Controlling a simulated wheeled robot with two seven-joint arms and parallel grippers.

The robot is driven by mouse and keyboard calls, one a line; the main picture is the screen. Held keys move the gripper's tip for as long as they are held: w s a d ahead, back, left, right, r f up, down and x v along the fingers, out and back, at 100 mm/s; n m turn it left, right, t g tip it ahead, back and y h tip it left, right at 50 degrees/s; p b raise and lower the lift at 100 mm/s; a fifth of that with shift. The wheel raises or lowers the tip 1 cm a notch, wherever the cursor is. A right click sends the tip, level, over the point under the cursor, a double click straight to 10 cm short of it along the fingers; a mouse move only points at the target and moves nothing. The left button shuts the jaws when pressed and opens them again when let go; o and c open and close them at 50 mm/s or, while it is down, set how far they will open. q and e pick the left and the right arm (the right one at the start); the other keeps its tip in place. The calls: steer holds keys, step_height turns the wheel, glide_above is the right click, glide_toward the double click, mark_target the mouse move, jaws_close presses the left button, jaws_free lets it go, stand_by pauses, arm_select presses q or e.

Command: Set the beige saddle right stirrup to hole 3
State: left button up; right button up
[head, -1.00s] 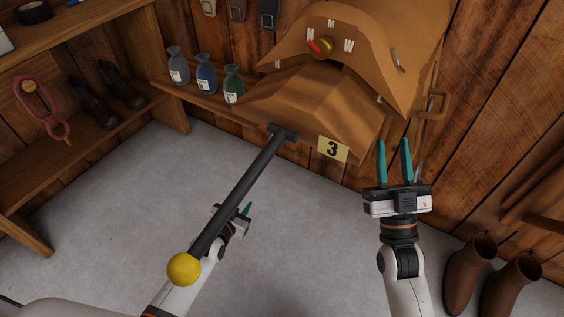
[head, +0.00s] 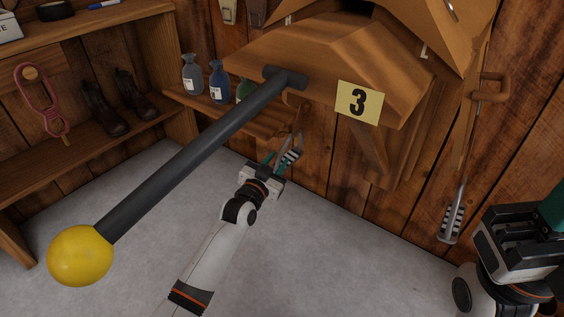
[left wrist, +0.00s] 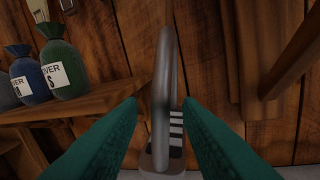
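The tan saddle (head: 440,35) sits on a wooden rack (head: 330,55) with a yellow number 3 sign (head: 358,102); its top is out of frame. One metal stirrup (head: 292,152) hangs at the left side, at my left gripper (head: 280,161). In the left wrist view this stirrup (left wrist: 162,85) is edge-on between the two teal fingers, which are apart with gaps beside it. A second stirrup (head: 452,222) hangs at the right on a strap (head: 465,150). My right gripper (head: 545,222) is cut off at the right edge; its opening is hidden. Strap holes are not readable.
A dark bar (head: 190,160) with a yellow ball (head: 80,255) juts from the rack toward me. Boots (head: 105,118) and a pink strap (head: 40,100) are at the left. The grey floor is clear.

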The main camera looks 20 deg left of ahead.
arm_select(q)
steer(key=shift+w+d+b, duration=0.15)
steer(key=shift+w+b, duration=0.2)
steer(key=shift+w, duration=0.6)
steer(key=shift+w+d+b, duration=0.15)
steer(key=shift+w+b, duration=0.15)
steer(key=shift+w, duration=0.6)
jaws_close()
steer(key=shift+r, duration=0.1)
